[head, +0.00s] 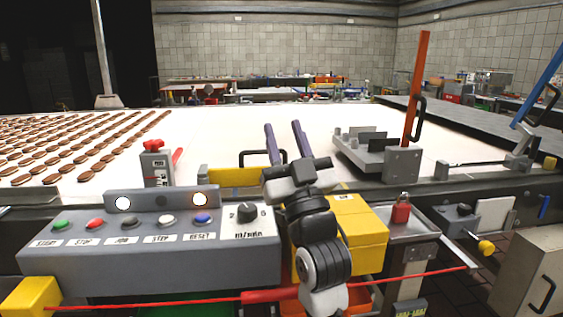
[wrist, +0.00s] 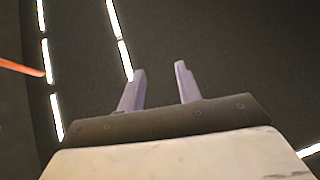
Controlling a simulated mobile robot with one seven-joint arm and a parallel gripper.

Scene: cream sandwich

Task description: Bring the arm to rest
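My gripper (head: 286,143) stands raised in the middle of the head view, its two purple fingers pointing up and away. The fingers are apart with nothing between them. In the wrist view my gripper (wrist: 160,82) also shows two spread, empty fingers against a dark ceiling with rows of bright lights. My arm stands in front of the control panel's right end and hides part of the yellow box (head: 358,232) behind it.
A grey control panel (head: 150,268) with several buttons and a knob is at front left. A red cord (head: 420,276) runs across the front. A white conveyor (head: 230,130) carries rows of brown biscuits at left. An orange lever (head: 416,85) and red padlock (head: 401,210) are at right.

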